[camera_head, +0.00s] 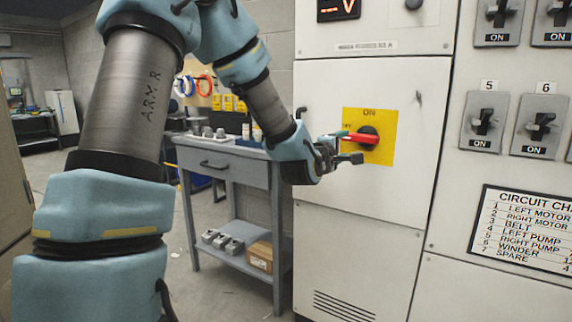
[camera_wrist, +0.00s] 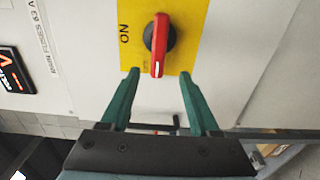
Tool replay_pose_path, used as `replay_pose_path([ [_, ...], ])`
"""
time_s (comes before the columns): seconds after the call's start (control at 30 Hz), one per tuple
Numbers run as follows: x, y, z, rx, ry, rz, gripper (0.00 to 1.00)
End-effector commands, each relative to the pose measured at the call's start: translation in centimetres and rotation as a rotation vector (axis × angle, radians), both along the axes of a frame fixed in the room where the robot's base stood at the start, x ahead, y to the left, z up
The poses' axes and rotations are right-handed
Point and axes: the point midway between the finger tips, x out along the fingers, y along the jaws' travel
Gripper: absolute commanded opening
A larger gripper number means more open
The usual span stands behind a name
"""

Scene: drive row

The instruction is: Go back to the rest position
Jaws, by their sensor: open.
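My gripper (camera_head: 348,147) is in front of the white cabinet (camera_head: 330,100), close to a red rotary handle (camera_head: 360,138) on a yellow plate (camera_head: 381,152) marked ON. The wrist view shows my gripper (camera_wrist: 160,80) with its two green fingers spread apart. The red handle (camera_wrist: 160,45) on its black knob lies beyond and between the fingertips, with nothing gripped. The handle points toward the gripper in the wrist view, and the word ON is beside it on the yellow plate (camera_wrist: 190,30). Whether a finger touches the handle is unclear.
A grey-blue workbench (camera_head: 220,165) with small parts on top stands left of the cabinet, close behind my arm. A cardboard box (camera_head: 260,257) sits on its lower shelf. Breaker switches (camera_head: 484,122) and a circuit chart (camera_head: 525,235) are at right. Open floor shows at left.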

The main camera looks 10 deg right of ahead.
Motion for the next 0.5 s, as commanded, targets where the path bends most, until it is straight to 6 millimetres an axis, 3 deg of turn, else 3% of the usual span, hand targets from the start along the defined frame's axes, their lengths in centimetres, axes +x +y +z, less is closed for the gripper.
replay_pose_path([
  [0.17,0.5,3.3,-3.2,0.243,-0.002,0.023,0.62],
  [0.27,0.5,8.2,-7.1,0.540,0.017,0.027,0.62],
  [0.37,-0.8,14.5,-10.8,0.846,0.067,-0.008,0.62],
  [0.5,-4.4,22.8,-14.5,1.183,0.175,-0.126,0.62],
])
